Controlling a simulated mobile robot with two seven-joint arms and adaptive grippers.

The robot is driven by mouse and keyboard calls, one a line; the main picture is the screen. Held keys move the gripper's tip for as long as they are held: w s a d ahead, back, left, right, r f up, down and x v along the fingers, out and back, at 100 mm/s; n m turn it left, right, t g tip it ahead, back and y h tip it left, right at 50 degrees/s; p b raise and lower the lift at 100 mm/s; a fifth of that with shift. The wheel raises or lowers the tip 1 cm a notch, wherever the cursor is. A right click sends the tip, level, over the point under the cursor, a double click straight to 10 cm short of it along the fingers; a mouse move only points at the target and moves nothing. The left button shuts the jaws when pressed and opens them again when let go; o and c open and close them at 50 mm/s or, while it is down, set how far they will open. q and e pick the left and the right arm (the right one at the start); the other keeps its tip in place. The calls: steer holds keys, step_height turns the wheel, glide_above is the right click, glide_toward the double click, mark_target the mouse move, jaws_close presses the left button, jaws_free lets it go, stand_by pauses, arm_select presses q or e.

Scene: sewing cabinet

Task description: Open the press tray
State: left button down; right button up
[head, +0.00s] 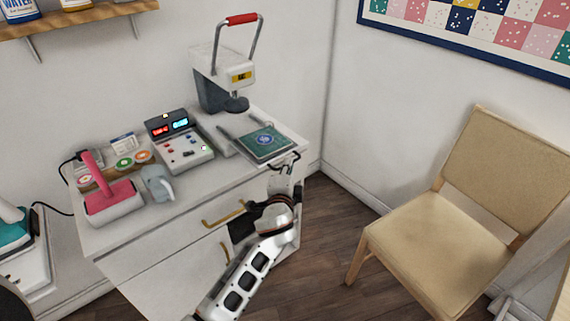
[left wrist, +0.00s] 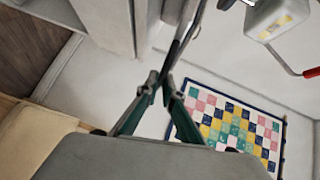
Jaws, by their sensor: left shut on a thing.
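The press (head: 213,90) stands at the back right of the white cabinet, its lever with a red handle (head: 242,19) raised. The press tray (head: 243,154) extends out in front of the press, with a dark teal piece with a round emblem (head: 265,141) on it. My left gripper (head: 285,163) is at the tray's front right edge, its arm rising from below. In the left wrist view the fingers (left wrist: 160,84) are closed on the end of a thin dark bar (left wrist: 179,45), apparently part of the tray. My right gripper is not in view.
A control box (head: 180,140) with lit displays, a grey jug-like item (head: 158,184) and a pink iron-like tool (head: 110,200) stand left on the cabinet. A beige chair (head: 455,200) is at the right. Floor between chair and cabinet is clear.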

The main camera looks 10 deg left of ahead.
arm_select(q)
steer(key=c, duration=2.2)
jaws_free()
steer(key=s, duration=0.4)
steer(key=s+d+r, duration=0.1)
steer(key=s, duration=0.7)
steer(key=shift+d+r, duration=0.15)
steer(key=shift+r, duration=0.25)
steer(key=s+a+f+n+g+h, duration=0.1)
steer(key=s+a+f+n+g, duration=0.1)
steer(key=s+f, duration=0.6)
steer(key=s+a+f+n+g+h, duration=0.1)
steer(key=s+a+f+n+h, duration=0.1)
steer(key=s+f+n, duration=0.3)
steer(key=s+a+f+n+g+h, duration=0.1)
steer(key=s+a+f+n+g, duration=0.1)
steer(key=s+f, duration=0.8)
steer(key=shift+s+a+f+n+g+h, duration=0.35)
steer(key=shift+a+n, duration=0.1)
steer(key=shift+n, duration=0.45)
